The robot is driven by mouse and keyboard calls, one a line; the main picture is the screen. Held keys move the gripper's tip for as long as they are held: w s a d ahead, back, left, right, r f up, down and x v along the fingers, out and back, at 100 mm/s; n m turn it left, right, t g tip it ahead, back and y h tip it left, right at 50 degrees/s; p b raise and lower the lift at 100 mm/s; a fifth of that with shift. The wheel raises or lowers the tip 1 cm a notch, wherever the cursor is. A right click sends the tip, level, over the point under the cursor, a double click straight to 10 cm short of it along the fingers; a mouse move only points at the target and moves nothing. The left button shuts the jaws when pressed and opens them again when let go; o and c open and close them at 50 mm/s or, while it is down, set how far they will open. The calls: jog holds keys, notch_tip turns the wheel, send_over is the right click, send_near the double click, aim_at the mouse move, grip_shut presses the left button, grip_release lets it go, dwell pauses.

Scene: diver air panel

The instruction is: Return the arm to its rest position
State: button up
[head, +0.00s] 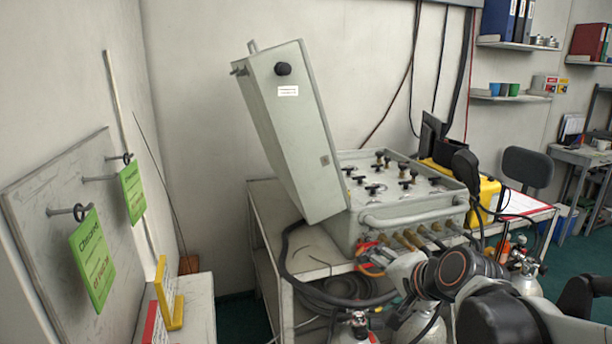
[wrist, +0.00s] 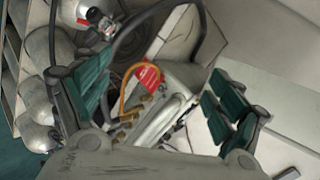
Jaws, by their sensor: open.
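My arm reaches in from the lower right of the head view, in front of the diver air panel (head: 405,212), a grey case with its lid (head: 285,135) tilted open to the left. My gripper is hidden behind my own arm in the head view. In the wrist view my gripper (wrist: 160,105) shows two green-padded fingers spread wide, with nothing held between them. Beyond the fingers lie the panel's front edge, its brass hose fittings (wrist: 130,117), an orange hose loop (wrist: 128,88) and a red tag (wrist: 150,75).
Gas cylinders (head: 418,325) stand below the panel's bench (head: 262,215). Dark hoses (head: 330,290) hang and coil beneath it. A yellow case (head: 487,195) sits right of the panel. Green tags (head: 92,258) hang from hooks on a board at left. An office chair (head: 528,168) stands farther right.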

jog(key=s+d+f+n+g+h, duration=0.1)
jog(key=s+d+n+h, duration=0.1)
jog(key=s+n, duration=0.3)
jog(key=s+d+f+n+g+h, duration=0.1)
jog(key=s+n, duration=0.4)
jog(key=s, duration=0.8)
jog(key=shift+d+h, duration=0.4)
jog(key=shift+d, duration=0.45)
dwell(4.8)
